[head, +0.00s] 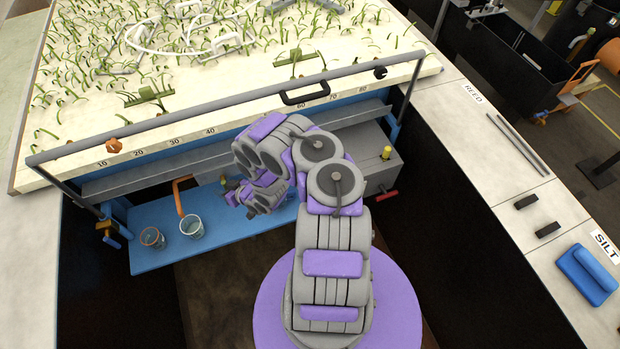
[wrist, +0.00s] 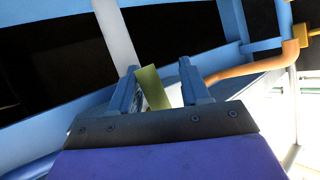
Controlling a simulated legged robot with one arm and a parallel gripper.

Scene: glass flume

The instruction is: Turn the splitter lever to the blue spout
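My gripper (head: 232,192) reaches left, low over the blue shelf below the flume's front edge. In the wrist view its two blue fingers (wrist: 158,73) stand apart with a flat olive-green piece (wrist: 153,88) between them, probably the lever handle. There is a gap to the right finger; I cannot tell whether the left finger touches it. An orange spout (head: 179,196) bends down left of my gripper, and an orange pipe (wrist: 255,67) shows right of the fingers in the wrist view. The splitter body and the blue spout are hidden or indistinct.
An orange-rimmed cup (head: 152,238) and a clear cup (head: 191,227) stand on the blue shelf (head: 160,262). A grey box (head: 385,165) with a yellow knob and a red handle is right of my arm.

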